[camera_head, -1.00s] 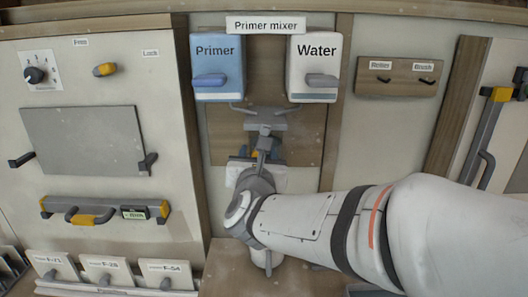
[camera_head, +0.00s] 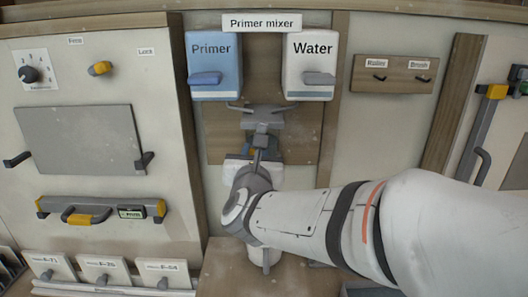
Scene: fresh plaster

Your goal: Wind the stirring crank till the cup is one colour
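The primer mixer has a blue Primer box (camera_head: 216,70) and a white Water box (camera_head: 308,72), each with a lever on its front. A grey double-spout fitting (camera_head: 263,116) sits between and below them. My gripper (camera_head: 259,150) is at the fitting's lower end, seen from behind my wrist. Its fingers are too small and covered to tell open from shut. A small blue part (camera_head: 247,148) and a pale block (camera_head: 232,165) show behind my wrist. I cannot make out the crank or the cup's contents; my wrist covers that area.
A left panel holds a dial (camera_head: 29,74), a latch knob (camera_head: 100,68) and a grey plate (camera_head: 78,139). A small hook board (camera_head: 393,74) hangs at right. My arm crosses the lower right.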

